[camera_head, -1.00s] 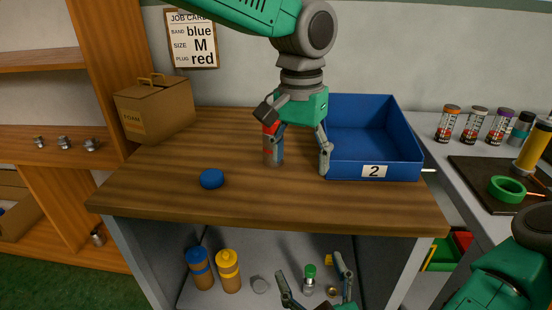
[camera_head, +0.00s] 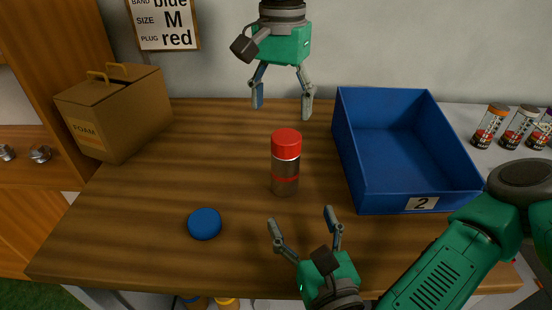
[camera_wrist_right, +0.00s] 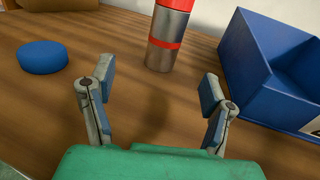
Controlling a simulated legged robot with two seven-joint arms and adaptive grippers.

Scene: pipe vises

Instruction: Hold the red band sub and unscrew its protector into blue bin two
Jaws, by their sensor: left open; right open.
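The red band sub (camera_head: 285,172) stands upright on the wooden table, a grey-brown cylinder with a red band near its lower part. Its red protector (camera_head: 286,142) sits on top. In the right wrist view the sub (camera_wrist_right: 165,47) stands ahead, beyond the fingertips, its top cut off. My left gripper (camera_head: 282,108) is open and empty, above and behind the sub. My right gripper (camera_head: 304,222) is open and empty, in front of the sub and apart from it; its fingers also show in the right wrist view (camera_wrist_right: 157,87). Blue bin two (camera_head: 420,190) stands to the right, looking empty.
A round blue cap (camera_head: 205,223) lies on the table at front left; it also shows in the right wrist view (camera_wrist_right: 42,56). A brown foam box (camera_head: 120,120) stands at back left. Several banded vials (camera_head: 490,126) stand on the right bench. A job card (camera_head: 165,24) hangs on the wall.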

